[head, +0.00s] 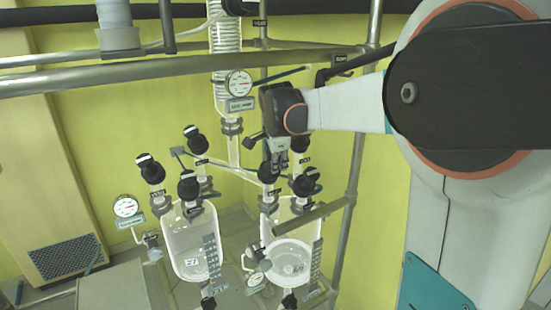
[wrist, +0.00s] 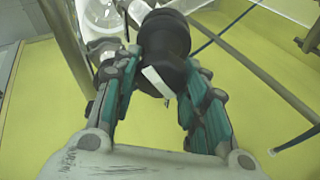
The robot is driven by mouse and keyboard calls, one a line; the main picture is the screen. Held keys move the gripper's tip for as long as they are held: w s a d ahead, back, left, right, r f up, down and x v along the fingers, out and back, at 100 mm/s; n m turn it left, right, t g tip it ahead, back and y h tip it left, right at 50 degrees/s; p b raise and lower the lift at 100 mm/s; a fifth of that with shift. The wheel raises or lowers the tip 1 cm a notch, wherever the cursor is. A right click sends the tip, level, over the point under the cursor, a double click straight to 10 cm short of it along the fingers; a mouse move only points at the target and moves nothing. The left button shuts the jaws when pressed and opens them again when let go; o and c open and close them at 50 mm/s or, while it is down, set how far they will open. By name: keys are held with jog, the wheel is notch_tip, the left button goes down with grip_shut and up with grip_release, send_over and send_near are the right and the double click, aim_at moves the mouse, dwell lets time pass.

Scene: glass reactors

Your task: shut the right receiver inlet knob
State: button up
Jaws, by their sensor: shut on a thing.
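My gripper (head: 277,158) reaches in from the right above the right glass receiver (head: 287,248). In the wrist view its two green-padded fingers (wrist: 160,88) are closed on the sides of a black knob (wrist: 163,40) with a white stripe. In the head view this appears to be the black knob (head: 268,173) just under the fingers, above the right receiver. The fingers hide part of it. The small tags are too small to read, so I cannot tell the knob's name from them.
Other black knobs stand close by, one at the right (head: 307,182) and several over the left receiver (head: 195,245). A round gauge (head: 239,83) hangs behind. Metal rails (head: 180,72) cross above, and an upright post (head: 350,200) stands right of the receiver.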

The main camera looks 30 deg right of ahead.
jog(key=m+g, duration=0.1)
jog(key=m, duration=0.4)
jog(key=shift+m+y, duration=0.4)
jog(key=shift+g, duration=0.3)
jog(key=o, duration=1.1)
jog(key=shift+r, duration=0.1)
